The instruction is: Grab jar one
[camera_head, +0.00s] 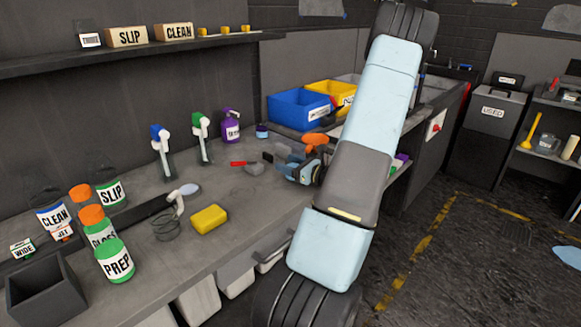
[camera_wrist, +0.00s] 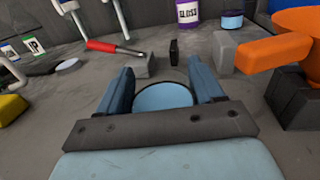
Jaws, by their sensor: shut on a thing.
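A round jar (camera_wrist: 165,97) with a light blue top and dark rim sits between the two blue fingers of my gripper (camera_wrist: 162,88) in the wrist view. The fingers are shut on its sides. Its label cannot be read from above. In the head view my gripper (camera_head: 302,172) is low over the workbench, partly behind my arm, and the held jar cannot be made out. A second small jar (camera_wrist: 232,20) with a blue band stands farther back, also in the head view (camera_head: 262,131).
An orange-handled tool (camera_wrist: 265,52) is close on the right. A red-handled tool (camera_wrist: 112,47) and grey block (camera_wrist: 145,66) lie just ahead. Blue (camera_head: 300,108) and yellow (camera_head: 330,94) bins, spray bottles and a yellow sponge (camera_head: 209,219) share the bench.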

